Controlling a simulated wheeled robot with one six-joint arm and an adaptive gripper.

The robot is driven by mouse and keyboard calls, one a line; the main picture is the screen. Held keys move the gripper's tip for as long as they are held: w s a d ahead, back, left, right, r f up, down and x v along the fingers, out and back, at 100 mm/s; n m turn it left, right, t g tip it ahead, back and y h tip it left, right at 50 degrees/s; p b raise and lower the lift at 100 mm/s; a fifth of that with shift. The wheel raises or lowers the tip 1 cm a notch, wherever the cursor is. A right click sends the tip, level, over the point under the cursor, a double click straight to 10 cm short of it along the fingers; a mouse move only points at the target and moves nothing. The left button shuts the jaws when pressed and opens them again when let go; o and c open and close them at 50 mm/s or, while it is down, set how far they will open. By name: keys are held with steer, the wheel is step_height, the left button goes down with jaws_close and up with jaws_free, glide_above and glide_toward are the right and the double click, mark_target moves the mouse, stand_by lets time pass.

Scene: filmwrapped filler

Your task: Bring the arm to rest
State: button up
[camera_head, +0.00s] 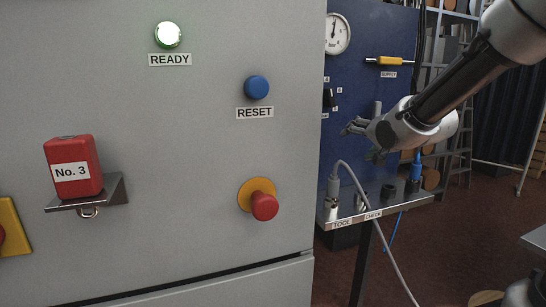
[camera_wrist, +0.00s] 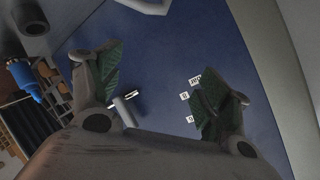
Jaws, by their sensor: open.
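My gripper (camera_head: 362,138) is at the upper right in the head view, in front of the blue panel and above the small metal shelf. In the wrist view its two green-padded fingers (camera_wrist: 160,88) stand wide apart with nothing between them. Beyond them the blue panel (camera_wrist: 150,45) shows, with small white labels and a grey valve handle (camera_wrist: 125,110). My gripper appears apart from the panel and the shelf, though the exact gap cannot be told.
The grey cabinet (camera_head: 200,215) carries a lit green READY lamp (camera_head: 167,35), a blue RESET button (camera_head: 257,87), a red stop knob (camera_head: 265,205) and a red No. 3 block (camera_head: 73,167).

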steer(key=s+d+f+n+g+h, duration=0.1)
steer(key=s+d+f+n+g, duration=0.25)
steer(key=s, duration=0.45)
steer(key=s+d+f+n+g+h, duration=0.2)
steer(key=s+d+f+g, duration=0.15)
steer(key=s, duration=0.35)
steer(key=s+d+r+n+g, duration=0.1)
steer(key=s+d+r, duration=0.1)
steer(key=s, duration=1.4)
steer(key=shift+r+g, duration=0.15)
steer(key=shift+g, duration=0.15)
steer(key=shift+n, duration=0.25)
